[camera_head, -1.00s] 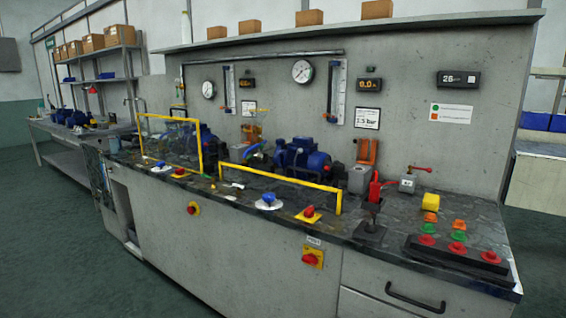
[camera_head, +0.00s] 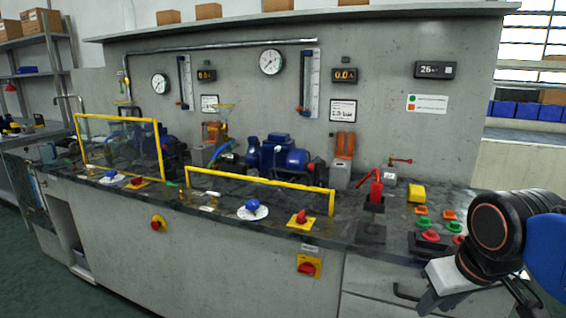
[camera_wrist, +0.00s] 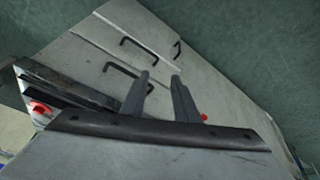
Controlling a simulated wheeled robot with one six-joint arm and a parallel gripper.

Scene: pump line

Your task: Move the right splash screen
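The right splash screen (camera_head: 262,180) is a clear panel in a yellow frame. It stands low along the front of the bench in the head view, with a blue pump (camera_head: 275,157) behind it. The left splash screen (camera_head: 118,117) is a taller yellow frame further left. My gripper (camera_head: 432,300) is at the lower right of the head view, in front of the bench's right end and well apart from the right screen. In the wrist view my gripper (camera_wrist: 160,76) has its two fingers apart with nothing between them. No splash screen shows there.
A blue knob (camera_head: 252,205) and a red knob (camera_head: 301,217) sit before the right screen. A red-handled lever (camera_head: 376,187), a yellow block (camera_head: 417,193) and several coloured buttons (camera_head: 431,235) stand right of it. Drawers with black handles (camera_wrist: 128,70) show in the wrist view.

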